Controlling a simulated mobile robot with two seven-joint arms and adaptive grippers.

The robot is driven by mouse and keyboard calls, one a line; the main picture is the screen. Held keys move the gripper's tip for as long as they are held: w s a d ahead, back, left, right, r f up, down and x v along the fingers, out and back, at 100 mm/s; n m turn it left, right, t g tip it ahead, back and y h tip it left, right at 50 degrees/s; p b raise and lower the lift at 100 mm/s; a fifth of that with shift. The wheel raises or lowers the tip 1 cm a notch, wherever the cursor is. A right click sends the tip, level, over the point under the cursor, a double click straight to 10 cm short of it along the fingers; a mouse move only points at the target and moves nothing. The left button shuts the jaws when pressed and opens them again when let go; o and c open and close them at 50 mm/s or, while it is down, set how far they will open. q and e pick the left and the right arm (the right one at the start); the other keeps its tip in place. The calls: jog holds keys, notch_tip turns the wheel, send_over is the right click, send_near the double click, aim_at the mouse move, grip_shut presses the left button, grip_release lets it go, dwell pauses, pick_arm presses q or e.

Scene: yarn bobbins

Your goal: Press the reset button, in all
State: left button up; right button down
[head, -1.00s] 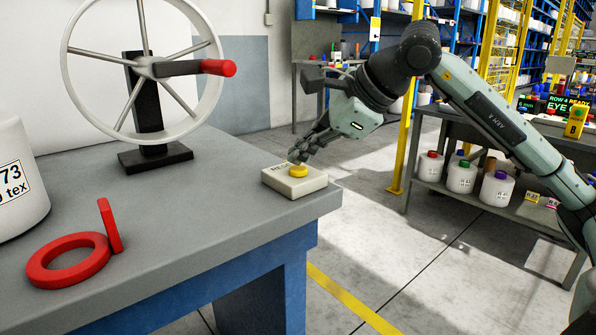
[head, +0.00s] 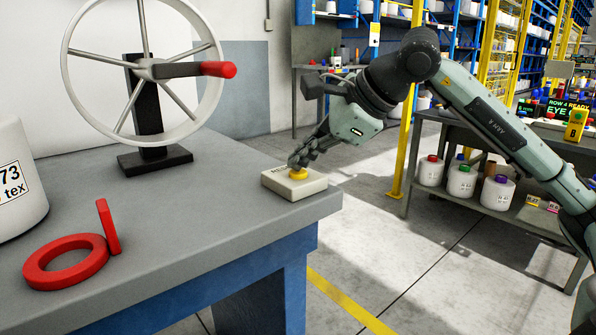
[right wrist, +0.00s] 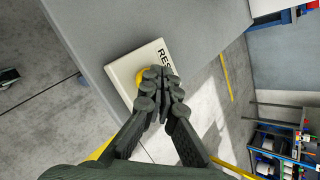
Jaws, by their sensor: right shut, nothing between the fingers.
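The reset button is a yellow cap (head: 298,173) on a cream box (head: 293,186) near the right corner of the grey table. In the right wrist view the box (right wrist: 124,70) shows part of its "RES" lettering, and the yellow cap (right wrist: 139,77) is partly covered by the fingers. My right gripper (head: 294,163) is shut and empty, its fingertips at the top of the yellow cap. They appear to touch it, though exact contact is hard to tell. In the right wrist view the shut fingertips (right wrist: 162,76) lie over the cap's edge. My left gripper is not in view.
A hand wheel with a red handle (head: 218,69) stands on the table (head: 200,217) at the back left. A red ring (head: 40,270) with an upright red piece and a white bobbin (head: 18,185) are at the left. Shelves with bobbins (head: 462,182) stand behind my right arm.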

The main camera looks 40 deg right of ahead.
aim_at(302, 173)
jog(key=shift+f, duration=0.3)
jog(key=shift+r, duration=0.15)
dwell(0.3)
jog(key=shift+r+p, duration=0.65)
jog(key=shift+r, duration=0.15)
notch_tip(302, 173, up, 5)
jog(key=p, duration=0.4)
jog(key=shift+r+p, duration=0.1)
jog(key=shift+p, duration=0.3)
dwell(0.3)
